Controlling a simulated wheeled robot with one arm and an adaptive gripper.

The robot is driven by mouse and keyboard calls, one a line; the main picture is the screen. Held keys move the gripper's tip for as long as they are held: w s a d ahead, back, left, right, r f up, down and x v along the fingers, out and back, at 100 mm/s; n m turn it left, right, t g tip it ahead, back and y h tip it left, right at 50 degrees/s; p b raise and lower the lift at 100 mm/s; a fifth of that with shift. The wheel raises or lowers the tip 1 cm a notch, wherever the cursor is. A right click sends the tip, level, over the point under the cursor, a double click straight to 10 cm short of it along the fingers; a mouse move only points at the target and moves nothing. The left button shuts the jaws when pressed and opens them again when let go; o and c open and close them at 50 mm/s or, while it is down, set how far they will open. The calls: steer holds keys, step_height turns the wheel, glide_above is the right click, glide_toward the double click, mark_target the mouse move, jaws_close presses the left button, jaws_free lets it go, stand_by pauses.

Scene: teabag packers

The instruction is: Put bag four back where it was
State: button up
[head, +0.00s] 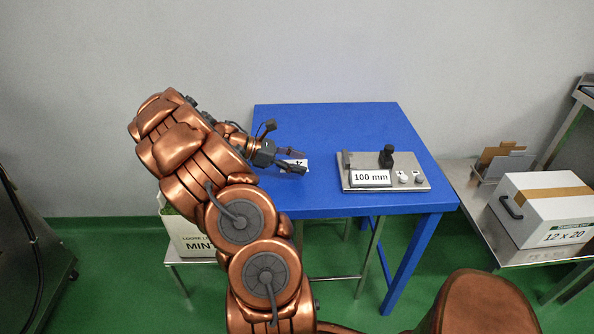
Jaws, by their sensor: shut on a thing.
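My gripper (289,160) is over the left part of the blue table (330,125). It is shut on a small white bag (300,162) with a dark mark on it, of which only a part shows at the fingers. The mark is too small to read for sure. I cannot tell whether the bag touches the table top. My copper-coloured arm covers the left edge of the table and whatever lies behind it.
A metal device (420,183) with a "100 mm" sign (370,177) stands on the table, right of my gripper. A "12 x 20" carton (545,205) and a grey tray (489,170) stand on a bench (478,213) at right.

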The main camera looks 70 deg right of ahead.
mark_target(297, 177)
steer(key=shift+f, duration=1.65)
steer(key=shift+f, duration=0.1)
steer(key=o, duration=0.7)
